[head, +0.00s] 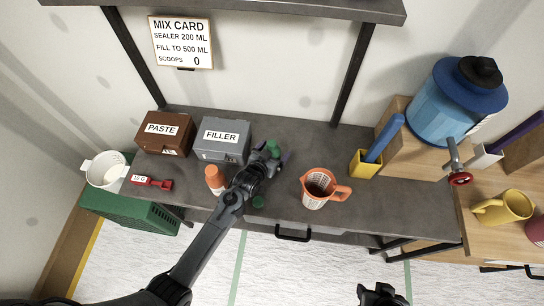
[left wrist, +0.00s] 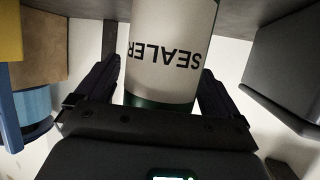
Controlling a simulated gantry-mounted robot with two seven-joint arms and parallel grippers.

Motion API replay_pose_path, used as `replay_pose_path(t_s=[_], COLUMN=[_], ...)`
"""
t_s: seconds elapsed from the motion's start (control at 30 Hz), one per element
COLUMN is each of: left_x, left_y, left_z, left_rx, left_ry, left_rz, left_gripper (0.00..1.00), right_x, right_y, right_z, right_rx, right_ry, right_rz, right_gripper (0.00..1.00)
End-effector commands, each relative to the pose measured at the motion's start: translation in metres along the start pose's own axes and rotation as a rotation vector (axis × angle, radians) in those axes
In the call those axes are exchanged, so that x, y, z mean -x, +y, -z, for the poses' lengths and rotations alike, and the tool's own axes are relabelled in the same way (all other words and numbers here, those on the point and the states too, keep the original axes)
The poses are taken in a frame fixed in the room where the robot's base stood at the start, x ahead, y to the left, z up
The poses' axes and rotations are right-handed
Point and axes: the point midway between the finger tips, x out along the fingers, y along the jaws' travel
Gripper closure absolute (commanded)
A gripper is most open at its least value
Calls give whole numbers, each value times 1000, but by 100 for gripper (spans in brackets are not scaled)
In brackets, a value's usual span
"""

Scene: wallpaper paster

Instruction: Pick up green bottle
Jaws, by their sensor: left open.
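The green bottle (head: 273,148) stands on the dark bench right of the filler box, mostly hidden by my left gripper in the head view. In the left wrist view the bottle (left wrist: 165,50) has a pale label reading SEALER and a dark green band. My left gripper (head: 274,154) is open around it, one finger on each side. In the left wrist view its fingers (left wrist: 158,75) show gaps beside the bottle. My right gripper (head: 381,294) is low at the bottom edge, away from the bench; its jaw opening is unclear.
A grey filler box (head: 222,152) and brown paste box (head: 150,145) stand to the left. An orange bottle (head: 213,172) stands close to my left arm. An orange measuring jug (head: 314,202) is to the right. A shelf (head: 250,10) overhangs the back.

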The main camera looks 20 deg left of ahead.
Motion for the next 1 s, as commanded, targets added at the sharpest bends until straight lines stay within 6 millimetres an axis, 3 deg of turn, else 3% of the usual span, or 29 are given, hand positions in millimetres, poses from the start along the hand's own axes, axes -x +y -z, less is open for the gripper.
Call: replay_pose_path(t_s=[0.07, 0.5, 0.77, 1.0], left_x=[0, 0, 1, 10], left_y=[0, 0, 0, 0], left_z=[0, 0, 3, 25], left_rx=[0, 0, 0, 0], left_ry=[0, 0, 3, 6], left_rz=[0, 0, 0, 0], left_gripper=[9, 76, 77, 77], right_x=[0, 0, 0, 1], right_y=[-1, -1, 0, 1], right_z=[0, 0, 0, 0], right_rx=[-2, -4, -1, 5], right_ry=[0, 0, -1, -2], right_rz=[2, 4, 1, -3], right_gripper=[57, 57, 57, 57])
